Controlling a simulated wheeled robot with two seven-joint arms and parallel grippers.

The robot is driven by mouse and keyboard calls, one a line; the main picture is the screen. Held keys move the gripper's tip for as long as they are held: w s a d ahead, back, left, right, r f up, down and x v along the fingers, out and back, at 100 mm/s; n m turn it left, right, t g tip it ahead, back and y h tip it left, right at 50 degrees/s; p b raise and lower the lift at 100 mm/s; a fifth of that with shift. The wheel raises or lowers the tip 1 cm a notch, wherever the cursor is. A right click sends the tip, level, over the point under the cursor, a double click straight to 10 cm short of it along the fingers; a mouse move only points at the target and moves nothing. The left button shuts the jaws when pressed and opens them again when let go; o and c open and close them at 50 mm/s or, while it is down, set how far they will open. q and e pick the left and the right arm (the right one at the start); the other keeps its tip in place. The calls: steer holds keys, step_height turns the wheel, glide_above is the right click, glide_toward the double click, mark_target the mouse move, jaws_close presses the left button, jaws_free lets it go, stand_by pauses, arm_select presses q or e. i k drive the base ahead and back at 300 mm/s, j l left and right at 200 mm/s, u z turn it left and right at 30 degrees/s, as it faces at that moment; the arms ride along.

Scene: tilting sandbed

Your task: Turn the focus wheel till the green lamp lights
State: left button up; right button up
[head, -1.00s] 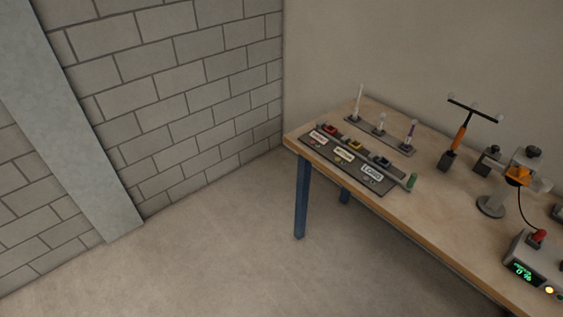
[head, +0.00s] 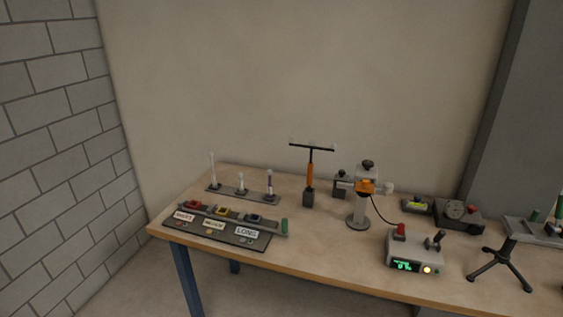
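No focus wheel can be told for certain at this distance. A grey and orange instrument (head: 362,196) stands on a round base in the middle of the table, with a dark knob on top. I cannot make out a lit green lamp. Neither of my grippers is in view.
The wooden table (head: 320,240) stands against the back wall. A dark board (head: 217,236) with labels such as LONG lies at its left. A T-shaped stand (head: 310,175), a small dark device (head: 459,214) and a tripod (head: 499,265) also stand on it. Bare floor shows at lower left.

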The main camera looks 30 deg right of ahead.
mark_target(367, 164)
steer(key=z, duration=1.55)
